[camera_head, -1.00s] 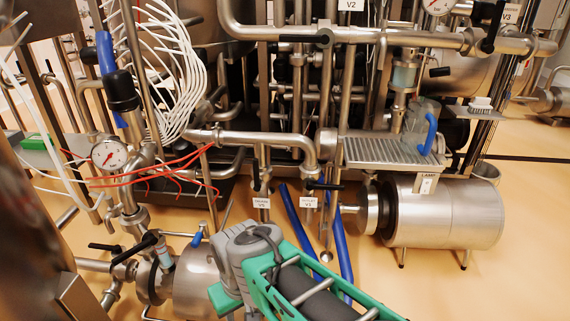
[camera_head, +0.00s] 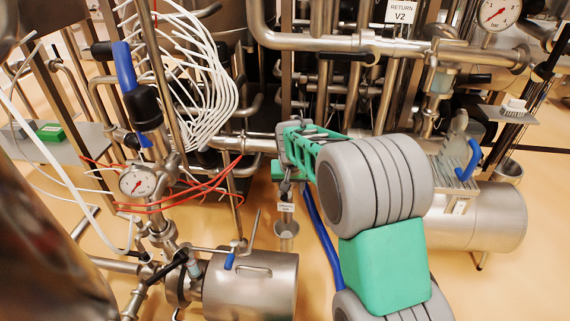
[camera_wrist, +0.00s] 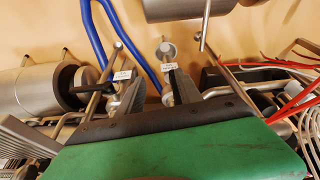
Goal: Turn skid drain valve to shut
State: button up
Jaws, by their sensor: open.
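My gripper (camera_head: 288,186) is at the far end of my arm, in front of the low pipework. In the wrist view my gripper (camera_wrist: 157,86) shows two dark fingers held apart, with nothing clearly between them. A small white label (camera_wrist: 172,66) hangs by the right finger, above a round steel outlet; the label (camera_head: 286,207) also shows just below my gripper in the head view. Its print is too small to read, so I cannot confirm it marks the skid drain valve. That valve's handle is hidden behind the gripper. A second labelled valve (camera_wrist: 122,76) with a black handle is beside the left finger.
Blue hoses (camera_head: 322,240) run down to the floor beside the labels. A steel motor (camera_head: 485,222) stands at right, and a steel cylinder (camera_head: 250,287) at lower left. Red cables (camera_head: 190,195) and a pressure gauge (camera_head: 138,181) are to the left. Pipes crowd the space behind.

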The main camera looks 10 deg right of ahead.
jog(key=w+f+m+t+p, duration=0.1)
jog(key=w+f+p, duration=0.1)
jog(key=w+f, duration=0.8)
jog(key=w, duration=0.3)
jog(key=shift+w+d+f+h+p, duration=0.25)
jog(key=shift+w+f+h+p, duration=0.05)
jog(key=shift+w+p, duration=0.1)
jog(key=shift+c, duration=0.4)
grip_shut()
